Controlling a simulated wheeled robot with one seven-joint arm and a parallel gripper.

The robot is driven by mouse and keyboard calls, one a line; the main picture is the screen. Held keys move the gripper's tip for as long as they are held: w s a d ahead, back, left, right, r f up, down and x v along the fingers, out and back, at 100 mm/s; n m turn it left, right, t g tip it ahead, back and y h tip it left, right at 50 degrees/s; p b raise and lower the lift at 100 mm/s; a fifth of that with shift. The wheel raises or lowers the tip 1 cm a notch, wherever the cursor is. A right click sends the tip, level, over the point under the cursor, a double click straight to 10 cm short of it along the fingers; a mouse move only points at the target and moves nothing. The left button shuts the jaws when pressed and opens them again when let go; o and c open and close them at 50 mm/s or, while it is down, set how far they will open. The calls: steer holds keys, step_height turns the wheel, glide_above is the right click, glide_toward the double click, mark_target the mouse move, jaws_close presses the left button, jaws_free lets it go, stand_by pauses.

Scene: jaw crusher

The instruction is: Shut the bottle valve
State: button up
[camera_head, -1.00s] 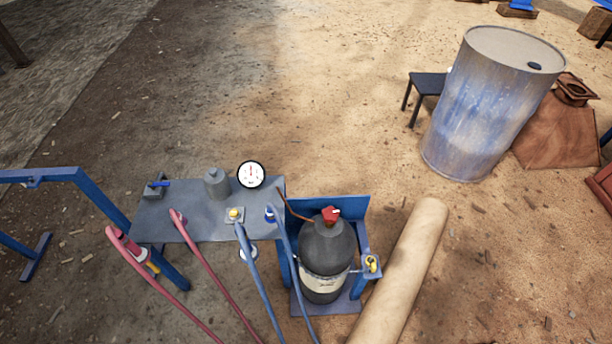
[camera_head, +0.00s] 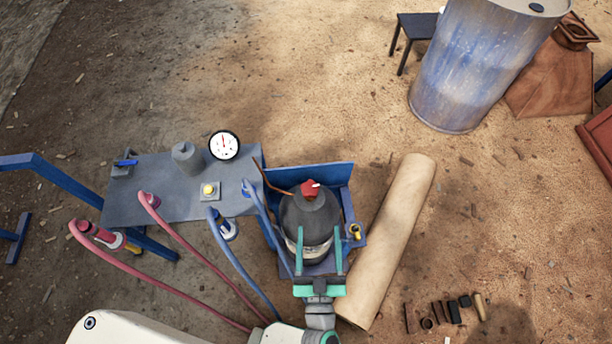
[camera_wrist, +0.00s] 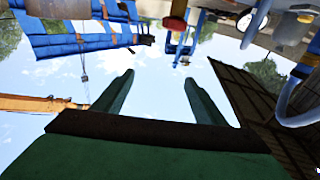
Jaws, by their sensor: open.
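The dark grey gas bottle (camera_head: 310,215) stands upright in a blue stand, with a pale label around its body. Its red valve knob (camera_head: 310,188) sits on top, and a thin brown pipe runs from there toward the panel. My gripper (camera_head: 318,252) is open, with its green fingers apart and empty. In the head view the fingers overlap the bottle's lower front, below the knob; I cannot tell the gap in depth. In the wrist view my open gripper (camera_wrist: 160,88) has only sky between its fingers. A red piece, perhaps the knob, shows at that view's top.
A grey panel table (camera_head: 175,207) with a white gauge (camera_head: 224,145), a yellow button and red and blue hoses stands left. A tan roll (camera_head: 395,235) lies close right of the bottle. Small tools lie at lower right. A blue-grey drum (camera_head: 465,70) stands farther back.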

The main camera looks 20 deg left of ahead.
mark_target(313, 198)
steer(key=w+a+f+n+g+y, duration=0.1)
steer(key=w+f, duration=0.1)
steer(key=w, duration=0.1)
steer(key=w+a+f+n+g+y, duration=0.1)
steer(key=w+f+y, duration=0.1)
steer(key=w, duration=0.2)
steer(key=w+a+f+n+g+y, duration=0.1)
steer(key=w+f, duration=0.2)
steer(key=w, duration=0.1)
steer(key=shift+w+a+f+y, duration=0.1)
steer(key=shift+w+a+y, duration=0.1)
steer(key=shift+a+y, duration=0.15)
steer(key=x, duration=1)
steer(key=shift+w+a, duration=0.1)
steer(key=shift+w, duration=0.1)
steer(key=c, duration=1)
